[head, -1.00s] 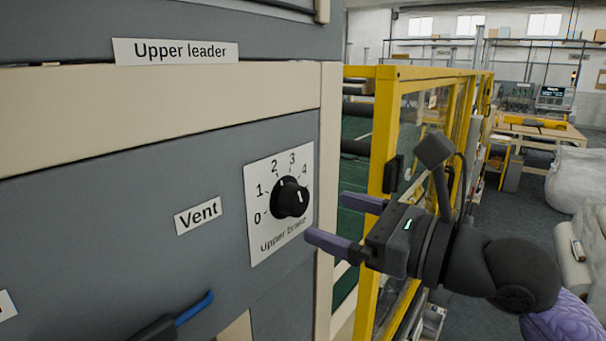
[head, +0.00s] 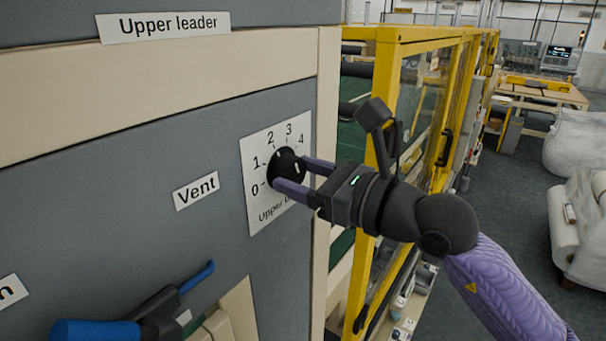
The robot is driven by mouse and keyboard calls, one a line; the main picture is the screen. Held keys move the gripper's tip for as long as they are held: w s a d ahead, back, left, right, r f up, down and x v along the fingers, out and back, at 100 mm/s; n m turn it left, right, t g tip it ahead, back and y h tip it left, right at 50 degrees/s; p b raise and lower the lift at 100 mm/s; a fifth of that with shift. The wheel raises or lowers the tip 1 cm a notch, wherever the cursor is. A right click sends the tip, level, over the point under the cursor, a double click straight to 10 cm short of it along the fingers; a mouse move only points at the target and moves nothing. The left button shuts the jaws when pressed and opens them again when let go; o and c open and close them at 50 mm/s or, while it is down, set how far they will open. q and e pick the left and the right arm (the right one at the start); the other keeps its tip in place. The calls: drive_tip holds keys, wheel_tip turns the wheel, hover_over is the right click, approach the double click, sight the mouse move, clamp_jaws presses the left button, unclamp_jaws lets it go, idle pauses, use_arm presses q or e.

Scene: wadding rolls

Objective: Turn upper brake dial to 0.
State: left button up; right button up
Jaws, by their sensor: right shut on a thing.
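The upper brake dial (head: 285,159) is a round black knob on a white plate marked 0 to 4, labelled "Upper brake". My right gripper (head: 291,175) is shut on the knob, its purple fingers on either side. A white mark shows at the knob's right side, roughly toward the 4; the fingers partly hide the knob, so its exact setting is hard to read. The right gripper also covers part of the label below. My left gripper (head: 197,278), with a blue finger, is low in front of the panel, away from the dial. Its jaw opening is not clear.
The grey cabinet panel carries a "Vent" label (head: 196,191) left of the dial and an "Upper leader" label (head: 167,24) above. A yellow guard frame (head: 385,100) stands just right of the panel, behind my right arm. White wadding rolls (head: 580,225) lie far right.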

clamp_jaws()
drive_tip(key=shift+f+n+b, duration=0.1)
drive_tip(key=shift+n+b, duration=0.4)
drive_tip(key=shift+b, duration=0.45)
drive_tip(key=n+b, duration=0.8)
drive_tip(key=b, duration=0.2)
drive_tip(key=shift+d+n+b, duration=0.1)
drive_tip(key=shift+n+b, duration=0.25)
drive_tip(key=shift+n, duration=0.05)
drive_tip(key=n+b, duration=0.2)
drive_tip(key=n, duration=0.1)
drive_tip(key=shift+w, duration=0.1)
drive_tip(key=shift+n+b, duration=0.6)
drive_tip(key=shift+n, duration=0.8)
drive_tip(key=shift+r+n, duration=0.2)
drive_tip(key=shift+n, duration=0.1)
drive_tip(key=o, duration=1.2)
unclamp_jaws()
